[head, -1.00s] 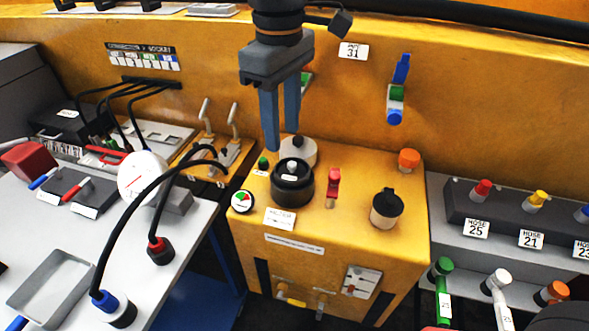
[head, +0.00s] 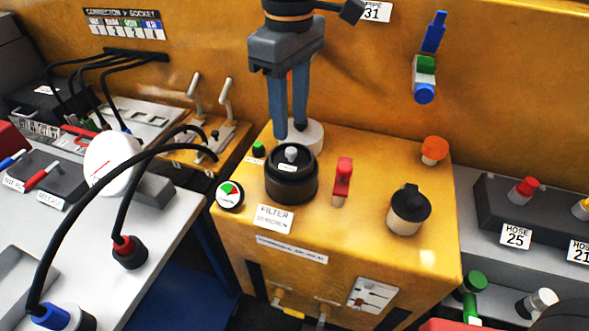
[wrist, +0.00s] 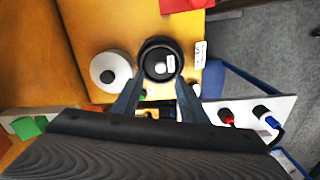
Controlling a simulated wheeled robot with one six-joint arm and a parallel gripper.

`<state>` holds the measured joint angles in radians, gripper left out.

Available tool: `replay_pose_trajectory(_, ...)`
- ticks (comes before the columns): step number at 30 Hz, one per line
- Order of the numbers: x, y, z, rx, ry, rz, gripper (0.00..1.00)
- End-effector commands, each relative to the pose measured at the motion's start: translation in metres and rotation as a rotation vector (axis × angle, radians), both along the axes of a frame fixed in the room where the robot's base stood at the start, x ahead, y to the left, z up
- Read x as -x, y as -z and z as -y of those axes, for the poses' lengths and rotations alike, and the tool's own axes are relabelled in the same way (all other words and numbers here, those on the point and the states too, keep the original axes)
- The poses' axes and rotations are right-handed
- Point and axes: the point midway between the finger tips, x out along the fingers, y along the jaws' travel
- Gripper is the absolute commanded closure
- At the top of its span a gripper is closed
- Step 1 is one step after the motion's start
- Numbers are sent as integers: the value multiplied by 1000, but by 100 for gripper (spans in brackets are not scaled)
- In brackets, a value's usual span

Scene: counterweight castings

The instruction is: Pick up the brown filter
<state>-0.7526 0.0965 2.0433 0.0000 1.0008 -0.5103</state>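A squat, very dark round housing (head: 291,178) with a pale knob on top stands on the yellow cabinet, behind a label reading FILTER (head: 274,218). It also shows in the wrist view (wrist: 150,48), just beyond and between my fingertips. A tan cup-like part with a black cap (head: 408,212) stands further right. My gripper (head: 290,134) is open and empty, pointing down behind and above the dark housing. It also shows in the wrist view (wrist: 161,80).
A white disc-shaped part (head: 308,136) stands close behind the dark housing. A red valve (head: 342,180), an orange knob (head: 434,149), a green button (head: 258,150) and a gauge (head: 230,194) are on the same top. Cables loop over the left bench (head: 160,225).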

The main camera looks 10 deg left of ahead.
Motion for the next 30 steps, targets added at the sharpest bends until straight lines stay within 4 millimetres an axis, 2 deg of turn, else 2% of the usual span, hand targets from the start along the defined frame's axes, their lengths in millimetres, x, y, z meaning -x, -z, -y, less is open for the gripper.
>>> replay_pose_trajectory(8,1,26,1,2,-1,-3,61)
replay_pose_trajectory(18,1,70,4,2,2,-3,61)
replay_pose_trajectory(27,0,74,4,1,2,0,61)
replay_pose_trajectory(30,0,74,4,1,2,0,78)
